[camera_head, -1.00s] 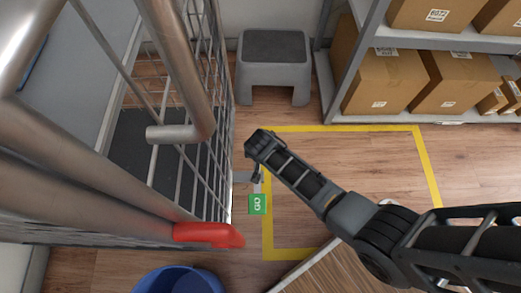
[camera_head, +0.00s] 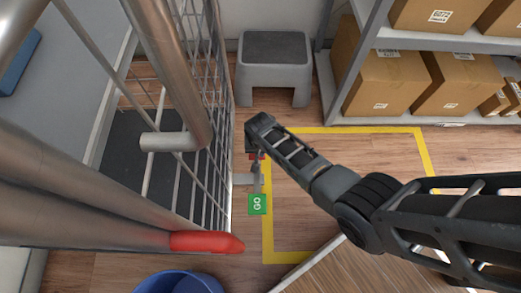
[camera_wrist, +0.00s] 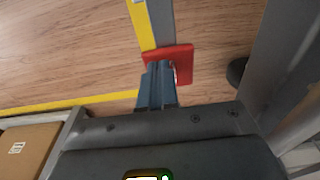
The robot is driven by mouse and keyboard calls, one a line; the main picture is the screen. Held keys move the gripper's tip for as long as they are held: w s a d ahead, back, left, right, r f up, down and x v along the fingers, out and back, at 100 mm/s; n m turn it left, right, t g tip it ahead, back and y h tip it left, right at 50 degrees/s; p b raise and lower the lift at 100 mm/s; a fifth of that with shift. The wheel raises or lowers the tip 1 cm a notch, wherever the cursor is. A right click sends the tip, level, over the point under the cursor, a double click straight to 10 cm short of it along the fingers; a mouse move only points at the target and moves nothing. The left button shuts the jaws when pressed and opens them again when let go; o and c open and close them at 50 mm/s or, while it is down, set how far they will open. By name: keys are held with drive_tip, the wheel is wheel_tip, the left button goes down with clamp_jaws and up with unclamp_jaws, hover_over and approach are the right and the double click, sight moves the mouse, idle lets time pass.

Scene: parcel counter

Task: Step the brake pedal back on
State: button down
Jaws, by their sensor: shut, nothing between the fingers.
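The green pedal marked GO (camera_head: 257,205) lies low at the right side of the roll cage (camera_head: 205,120). A red pedal (camera_head: 257,157) shows as a small strip below my gripper, which hides most of it. In the wrist view the red pedal (camera_wrist: 184,58) is a flat plate. My gripper (camera_wrist: 157,88) is shut and empty, its fingers overlapping the left part of the red plate. I cannot tell whether the fingertips touch it. In the head view my gripper (camera_head: 254,146) is beside the cage's lower right side.
A grey step stool (camera_head: 274,60) stands behind, and shelves with cartons (camera_head: 384,80) stand at the back right. Yellow floor tape (camera_head: 345,130) outlines a clear patch under my arm. A blue bin (camera_head: 178,284) is at the front. A dark caster wheel (camera_wrist: 237,72) is right of the red pedal.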

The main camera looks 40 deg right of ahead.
drive_tip(key=shift+s+f, duration=0.2)
drive_tip(key=shift+s, duration=0.05)
wheel_tip(320, 180, up, 8)
drive_tip(key=p, duration=0.4)
drive_tip(key=shift+s+a+p, duration=0.15)
drive_tip(key=shift+a+p, duration=0.1)
drive_tip(key=shift+p, duration=0.15)
